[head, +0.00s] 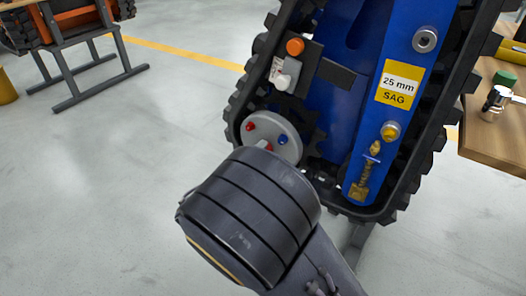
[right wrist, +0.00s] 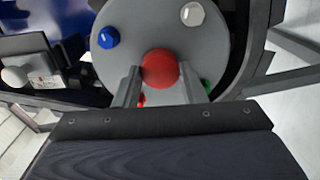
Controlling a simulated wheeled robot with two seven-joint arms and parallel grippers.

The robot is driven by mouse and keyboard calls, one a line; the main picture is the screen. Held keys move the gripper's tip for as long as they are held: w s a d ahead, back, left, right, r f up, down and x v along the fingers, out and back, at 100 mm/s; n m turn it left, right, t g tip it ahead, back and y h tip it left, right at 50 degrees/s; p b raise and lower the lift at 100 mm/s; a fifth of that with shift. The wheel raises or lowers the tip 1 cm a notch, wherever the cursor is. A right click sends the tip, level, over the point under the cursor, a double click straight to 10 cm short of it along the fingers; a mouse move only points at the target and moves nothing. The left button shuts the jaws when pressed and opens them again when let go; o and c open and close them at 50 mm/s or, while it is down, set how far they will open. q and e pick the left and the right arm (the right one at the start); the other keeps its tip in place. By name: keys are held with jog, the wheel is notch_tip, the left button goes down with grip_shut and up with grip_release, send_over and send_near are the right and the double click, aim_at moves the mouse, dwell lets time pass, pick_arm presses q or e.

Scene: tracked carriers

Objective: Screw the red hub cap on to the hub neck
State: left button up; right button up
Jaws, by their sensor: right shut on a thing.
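The red hub cap (right wrist: 160,69) is a round red knob between the two fingers of my right gripper (right wrist: 160,82), which is shut on it. It is in front of the grey round hub plate (right wrist: 150,22), near its middle. The hub neck is hidden behind the cap, so I cannot tell whether they touch. In the head view the hub plate (head: 284,123) is at the lower end of the blue carrier; my right arm covers most of the gripper. A small red part of the cap (head: 269,147) seems to show there. My left gripper is not in view.
The plate carries coloured studs: blue (right wrist: 108,38), white (right wrist: 192,14), green and red. A black track (head: 245,90) runs round the blue carrier body (head: 345,120). A wooden bench (head: 495,140) stands at right.

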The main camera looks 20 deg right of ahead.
jog(key=m, duration=0.9)
